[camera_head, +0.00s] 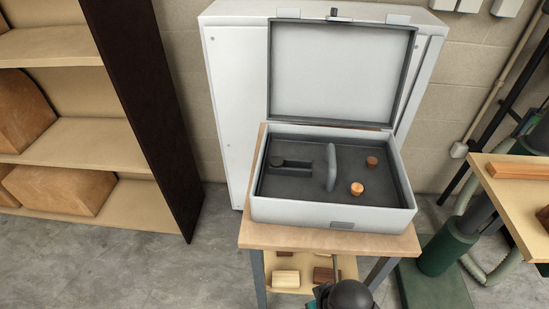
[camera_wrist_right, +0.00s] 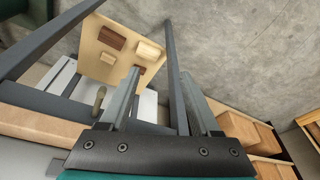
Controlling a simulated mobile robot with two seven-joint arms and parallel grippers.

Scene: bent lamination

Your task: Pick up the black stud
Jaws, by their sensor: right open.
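The black stud (camera_head: 277,161) is a small dark round piece in the left part of the open grey case (camera_head: 332,212) in the head view. It sits at the end of a dark slotted block (camera_head: 296,169). An orange stud (camera_head: 357,189) and a brown stud (camera_head: 372,161) stand to the right of a grey upright divider (camera_head: 331,167). My right gripper (camera_wrist_right: 161,75) is open and empty in the right wrist view, with table legs and the lower shelf beyond its fingers. The black stud cannot be made out there. My left gripper is not in view.
The case stands on a small wooden table (camera_head: 330,239), its lid (camera_head: 342,72) raised at the back. Blocks lie on the shelf below (camera_head: 303,261). A bookcase (camera_head: 75,142) is at left, a white cabinet (camera_head: 232,110) behind, another wooden surface (camera_head: 516,193) at right.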

